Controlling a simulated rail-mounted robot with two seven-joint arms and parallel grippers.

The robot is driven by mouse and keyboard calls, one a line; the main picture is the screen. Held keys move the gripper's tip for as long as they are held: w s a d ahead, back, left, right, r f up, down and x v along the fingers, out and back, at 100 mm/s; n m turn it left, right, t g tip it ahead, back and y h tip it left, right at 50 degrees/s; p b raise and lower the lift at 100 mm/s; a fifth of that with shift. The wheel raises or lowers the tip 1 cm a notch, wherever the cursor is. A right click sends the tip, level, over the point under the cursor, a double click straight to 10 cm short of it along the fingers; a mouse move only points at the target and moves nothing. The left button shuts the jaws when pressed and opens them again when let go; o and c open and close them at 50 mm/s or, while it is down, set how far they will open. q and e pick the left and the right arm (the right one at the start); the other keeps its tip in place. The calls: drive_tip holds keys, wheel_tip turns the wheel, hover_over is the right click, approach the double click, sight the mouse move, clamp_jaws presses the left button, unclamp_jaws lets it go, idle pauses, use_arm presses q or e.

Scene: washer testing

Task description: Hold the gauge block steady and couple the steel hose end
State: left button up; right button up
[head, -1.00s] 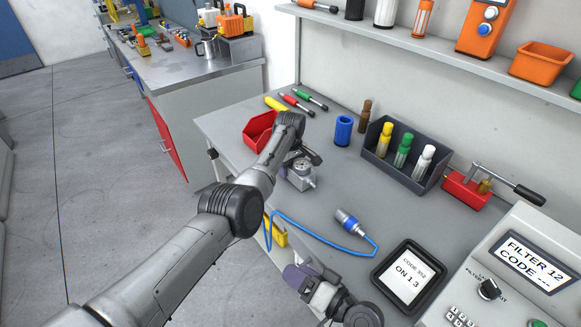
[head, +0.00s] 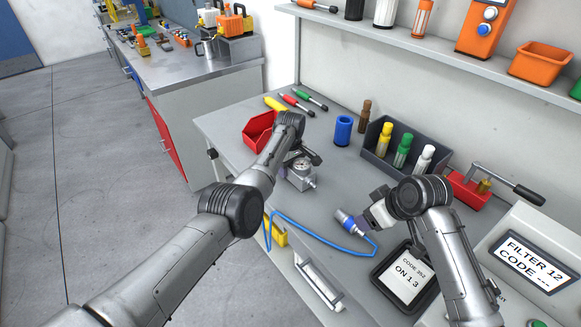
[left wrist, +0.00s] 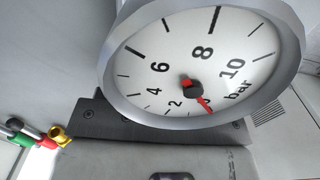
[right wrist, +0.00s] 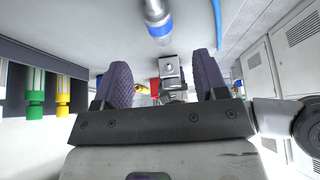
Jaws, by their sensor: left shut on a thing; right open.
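The gauge block (head: 299,174), a grey metal block with a round dial, sits on the bench. My left gripper (head: 301,163) is shut on it; its fingers are mostly hidden. In the left wrist view the white bar dial (left wrist: 195,60) fills the top, its red needle near the low end. The steel hose end (head: 349,221), with a blue sleeve and blue hose, lies on the bench, right of the block. My right gripper (head: 372,214) is open beside it. In the right wrist view the hose end (right wrist: 157,20) shows above the two open purple fingers.
A code display (head: 405,276) lies at front right beside the filter console (head: 530,262). A dark bin of colored bottles (head: 398,160), a blue cup (head: 343,130) and a red lever fixture (head: 466,188) stand behind. A red bin (head: 258,130) is left of the block.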

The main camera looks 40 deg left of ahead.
sight(352, 222)
drive_tip(key=shift+x, duration=4.8)
drive_tip(key=shift+c, duration=0.5)
drive_tip(key=c, duration=0.9)
drive_tip(key=shift+r, duration=2.55)
